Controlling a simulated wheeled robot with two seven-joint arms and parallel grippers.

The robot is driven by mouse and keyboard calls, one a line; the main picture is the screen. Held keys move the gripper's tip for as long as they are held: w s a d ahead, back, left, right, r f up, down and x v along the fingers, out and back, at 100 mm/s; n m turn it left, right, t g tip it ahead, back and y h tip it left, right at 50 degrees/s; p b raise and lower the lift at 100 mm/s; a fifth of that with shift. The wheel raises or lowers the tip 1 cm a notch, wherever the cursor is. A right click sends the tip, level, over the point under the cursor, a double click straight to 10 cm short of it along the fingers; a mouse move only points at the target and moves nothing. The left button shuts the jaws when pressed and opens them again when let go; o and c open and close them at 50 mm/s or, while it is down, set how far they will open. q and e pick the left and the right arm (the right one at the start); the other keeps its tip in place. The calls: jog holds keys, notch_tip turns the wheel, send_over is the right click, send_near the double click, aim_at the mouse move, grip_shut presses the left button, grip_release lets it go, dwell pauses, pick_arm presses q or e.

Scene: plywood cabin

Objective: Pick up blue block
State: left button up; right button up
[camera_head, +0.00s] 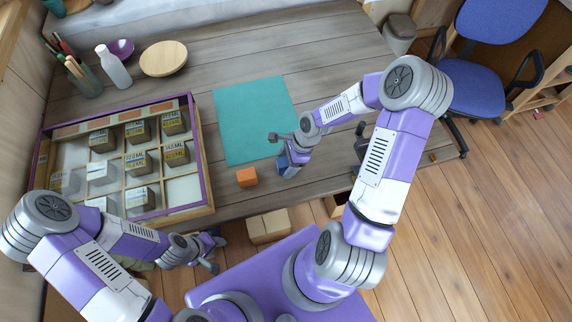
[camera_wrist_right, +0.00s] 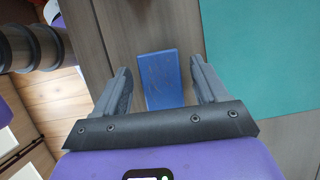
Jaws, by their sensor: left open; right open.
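The blue block (camera_wrist_right: 160,78) lies on the grey wooden table, between the two fingers of my right gripper (camera_wrist_right: 162,85) in the right wrist view. The fingers are open, with a gap on each side of the block. In the head view the block (camera_head: 284,163) is partly hidden beneath my right gripper (camera_head: 283,146), near the table's front edge. My left gripper (camera_head: 214,254) is open and empty, low in front of the table. An orange block (camera_head: 247,177) sits on the table to the left of the blue block.
A teal mat (camera_head: 252,118) lies behind the blocks. A purple-edged compartment tray (camera_head: 204,158) with several labelled boxes stands at left. A white bottle (camera_head: 115,68), wooden plate (camera_head: 163,58) and purple bowl (camera_head: 121,48) stand at the back. A blue chair (camera_head: 485,90) is at right.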

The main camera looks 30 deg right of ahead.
jog(key=shift+x, duration=1)
jog(key=shift+r, duration=0.1)
jog(key=shift+w, duration=0.1)
jog(key=c, duration=1.1)
